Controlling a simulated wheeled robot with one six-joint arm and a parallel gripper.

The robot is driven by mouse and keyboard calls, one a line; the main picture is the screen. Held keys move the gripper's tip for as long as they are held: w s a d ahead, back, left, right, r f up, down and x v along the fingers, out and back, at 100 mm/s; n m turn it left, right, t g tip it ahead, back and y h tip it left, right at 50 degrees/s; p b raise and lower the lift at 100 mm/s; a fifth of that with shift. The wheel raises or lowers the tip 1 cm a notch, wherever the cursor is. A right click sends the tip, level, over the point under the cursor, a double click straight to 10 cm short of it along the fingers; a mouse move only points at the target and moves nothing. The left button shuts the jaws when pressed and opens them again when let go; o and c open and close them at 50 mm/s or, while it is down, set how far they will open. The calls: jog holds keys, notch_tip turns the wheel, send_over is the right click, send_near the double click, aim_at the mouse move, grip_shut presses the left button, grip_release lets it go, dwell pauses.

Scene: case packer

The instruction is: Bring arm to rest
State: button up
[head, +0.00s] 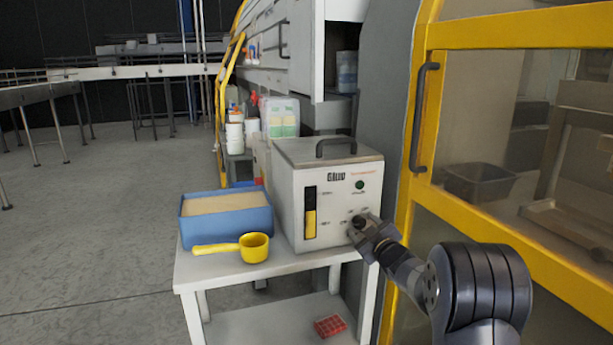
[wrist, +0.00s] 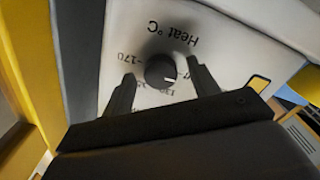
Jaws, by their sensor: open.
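My gripper (head: 362,230) is at the lower right of the front of a white box-shaped heater unit (head: 328,180) in the head view. In the wrist view my gripper (wrist: 160,88) is open, with one finger on each side of a black round knob (wrist: 161,70). The knob has a white mark and sits on a panel with "Heat °C" and numbers, seen upside down. I cannot tell whether the fingers touch the knob. My arm reaches in from the lower right of the head view.
A blue bin (head: 226,222) of tan material and a yellow scoop (head: 254,247) stand left of the heater on a white table (head: 220,268). A red tray (head: 330,326) is on the lower shelf. A yellow-framed door (head: 425,150) stands close at the right. Open floor (head: 90,240) lies left.

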jog(key=m+p, duration=0.3)
jog(key=shift+r, duration=0.2)
jog(key=shift+f+m+p, duration=0.2)
jog(key=shift+m+p, duration=0.5)
jog(key=shift+m, duration=0.3)
jog(key=shift+a, duration=0.1)
